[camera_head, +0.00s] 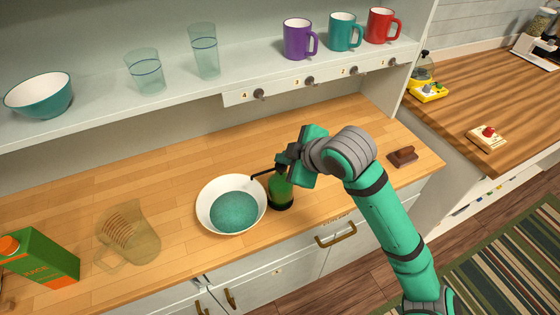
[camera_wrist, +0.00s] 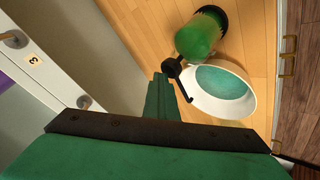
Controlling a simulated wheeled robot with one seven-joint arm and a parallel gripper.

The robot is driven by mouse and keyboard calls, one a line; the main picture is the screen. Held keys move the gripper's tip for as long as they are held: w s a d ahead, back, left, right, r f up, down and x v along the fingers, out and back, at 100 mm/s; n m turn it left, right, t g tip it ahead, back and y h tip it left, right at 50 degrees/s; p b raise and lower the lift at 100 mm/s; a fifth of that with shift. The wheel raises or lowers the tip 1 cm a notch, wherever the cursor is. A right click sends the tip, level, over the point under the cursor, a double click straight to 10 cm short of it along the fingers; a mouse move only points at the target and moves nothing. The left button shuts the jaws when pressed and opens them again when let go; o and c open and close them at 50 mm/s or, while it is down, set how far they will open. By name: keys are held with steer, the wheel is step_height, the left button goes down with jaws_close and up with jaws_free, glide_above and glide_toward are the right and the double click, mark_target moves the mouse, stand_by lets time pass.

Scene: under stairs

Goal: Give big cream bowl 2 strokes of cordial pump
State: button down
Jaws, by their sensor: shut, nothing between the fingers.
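The big cream bowl (camera_head: 203,207) stands on the wooden counter and holds a teal-green content; it also shows in the wrist view (camera_wrist: 244,107). The cordial pump (camera_head: 281,190) is a green bottle with a black head and a thin black spout, right beside the bowl. The spout points left over the bowl's rim. In the wrist view the bottle (camera_wrist: 203,35) and its black head show just beyond my fingers. My gripper (camera_head: 287,161) is shut and empty at the pump head; I cannot tell whether it touches it.
A clear measuring jug (camera_head: 130,235) and a green juice carton (camera_head: 40,258) stand at the left of the counter. A brown block (camera_head: 402,157) lies to the right. The shelf (camera_head: 190,95) above holds a teal bowl, glasses and mugs. Bare counter lies behind the bowl.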

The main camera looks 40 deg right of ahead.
mark_target(281, 166)
steer(key=shift+r, duration=0.15)
steer(key=shift+w+r, duration=0.2)
steer(key=shift+r, duration=0.45)
steer(key=shift+a+r, duration=0.2)
steer(key=shift+r, duration=0.15)
steer(key=shift+s+d, duration=0.35)
steer(key=shift+d, duration=0.05)
steer(key=shift+w+a+r, duration=0.1)
steer(key=shift+r, duration=0.75)
steer(key=shift+w+a+r, duration=0.1)
steer(key=shift+r, duration=0.75)
steer(key=shift+w+a+r, duration=0.15)
steer(key=shift+w+r, duration=0.05)
steer(key=shift+r, duration=0.65)
